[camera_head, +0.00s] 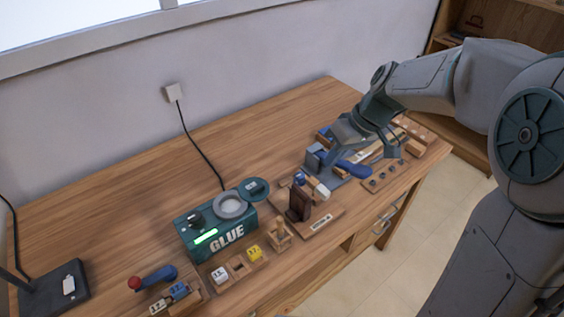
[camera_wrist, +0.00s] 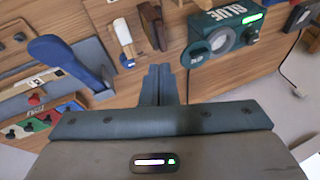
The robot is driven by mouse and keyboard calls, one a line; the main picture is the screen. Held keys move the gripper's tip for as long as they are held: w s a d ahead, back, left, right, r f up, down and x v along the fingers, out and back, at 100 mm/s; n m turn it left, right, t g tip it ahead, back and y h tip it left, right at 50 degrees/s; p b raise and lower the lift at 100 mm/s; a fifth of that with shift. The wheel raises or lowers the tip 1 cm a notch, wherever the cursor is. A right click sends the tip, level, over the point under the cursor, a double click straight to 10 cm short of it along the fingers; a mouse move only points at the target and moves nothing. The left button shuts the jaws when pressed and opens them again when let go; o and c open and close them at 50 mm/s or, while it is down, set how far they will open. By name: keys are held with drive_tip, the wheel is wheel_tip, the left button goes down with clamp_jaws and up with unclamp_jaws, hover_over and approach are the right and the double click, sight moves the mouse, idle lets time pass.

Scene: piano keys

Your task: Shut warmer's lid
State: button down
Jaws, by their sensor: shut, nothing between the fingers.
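The warmer is a dark green box marked GLUE (camera_head: 212,236) with a lit green display. It stands left of centre on the table in the head view and at the top right in the wrist view (camera_wrist: 226,29). Its round pale well (camera_head: 230,205) is uncovered. The round green lid (camera_head: 256,187) is open, out to the right of the well; it also shows in the wrist view (camera_wrist: 196,54). My gripper (camera_head: 314,156) is to the right of the warmer, apart from the lid, above the bench. In the wrist view its fingers (camera_wrist: 158,72) are together and empty.
A wooden stand with a dark brown block (camera_head: 299,204) lies between my gripper and the warmer's front. A blue-handled tool (camera_head: 353,169) is near my gripper. A small wooden figure (camera_head: 279,236) stands by the warmer. A cord (camera_head: 200,147) runs behind it. The table behind the lid is clear.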

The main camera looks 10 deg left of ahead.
drive_tip(key=w+a+f+n+g+y, duration=0.1)
drive_tip(key=w+a+f+n+y, duration=0.15)
drive_tip(key=w+a+f, duration=0.3)
drive_tip(key=p, duration=0.2)
approach(254, 187)
wheel_tip(254, 187, down, 4)
drive_tip(key=w, duration=0.1)
drive_tip(key=shift+s+a+f, duration=0.25)
drive_tip(key=shift+s+f, duration=0.05)
drive_tip(key=shift+s, duration=0.05)
